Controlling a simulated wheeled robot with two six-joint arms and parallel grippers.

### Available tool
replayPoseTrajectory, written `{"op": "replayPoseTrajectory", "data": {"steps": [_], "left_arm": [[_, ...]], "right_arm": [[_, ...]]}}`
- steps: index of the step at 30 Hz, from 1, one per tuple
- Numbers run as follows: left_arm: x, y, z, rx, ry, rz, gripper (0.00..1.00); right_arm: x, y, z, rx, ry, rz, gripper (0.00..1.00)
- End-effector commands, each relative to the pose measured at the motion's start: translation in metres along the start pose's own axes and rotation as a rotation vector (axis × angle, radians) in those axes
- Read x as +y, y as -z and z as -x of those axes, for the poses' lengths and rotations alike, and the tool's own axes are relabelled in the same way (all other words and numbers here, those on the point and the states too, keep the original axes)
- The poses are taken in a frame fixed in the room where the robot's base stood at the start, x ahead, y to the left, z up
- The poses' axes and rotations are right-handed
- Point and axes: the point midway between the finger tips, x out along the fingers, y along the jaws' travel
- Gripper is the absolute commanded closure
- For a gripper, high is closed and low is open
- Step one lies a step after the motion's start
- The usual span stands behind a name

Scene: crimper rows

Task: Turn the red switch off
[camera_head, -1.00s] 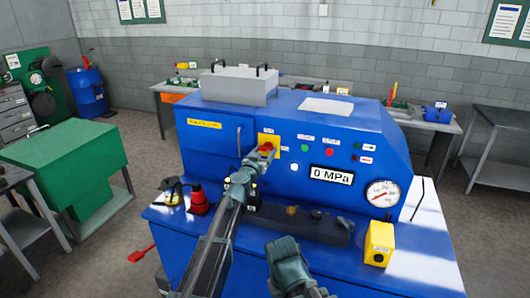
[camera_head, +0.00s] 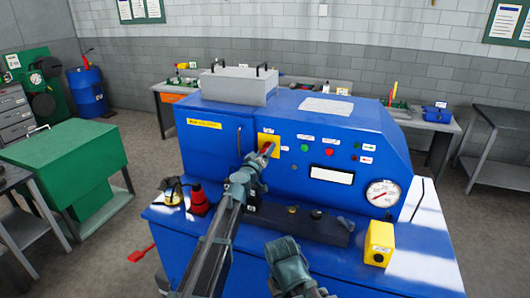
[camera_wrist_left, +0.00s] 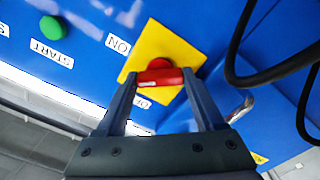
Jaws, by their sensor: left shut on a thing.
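The red switch (camera_head: 268,148) sits on a yellow plate (camera_head: 263,138) on the front of the blue machine. In the left wrist view the switch's red handle (camera_wrist_left: 160,76) lies between the fingertips, over the yellow plate (camera_wrist_left: 178,43). An ON label (camera_wrist_left: 118,44) shows beside the plate; a second label (camera_wrist_left: 142,102) is partly hidden by a finger. My left gripper (camera_head: 261,157) is at the switch, shut on its handle. My right gripper (camera_head: 285,255) is low in front of the machine, away from the switch; its jaws are unclear.
The blue machine (camera_head: 215,155) has a blank white display (camera_head: 331,175), a pressure gauge (camera_head: 383,193) and green and red buttons. On its ledge are a yellow box (camera_head: 379,243), a dark bar (camera_head: 325,230) and a red-and-black object (camera_head: 200,201). A black cable (camera_wrist_left: 232,60) hangs near my left gripper.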

Motion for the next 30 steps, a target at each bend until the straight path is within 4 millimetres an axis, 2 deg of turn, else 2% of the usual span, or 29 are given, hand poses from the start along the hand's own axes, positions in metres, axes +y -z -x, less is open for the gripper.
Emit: {"op": "replayPoseTrajectory", "data": {"steps": [18, 30], "left_arm": [[-0.0003, 0.0001, 0.0004, 0.0, 0.0, 0.574, 0.86], [-0.0004, 0.0001, 0.0005, 0.001, 0.001, 0.834, 0.86]], "right_arm": [[0.0, 0.0, -0.0001, 0.0, 0.0, 0.0, 1.0], [0.0, 0.0, -0.0002, 0.0, 0.0, 0.0, 1.0]]}}
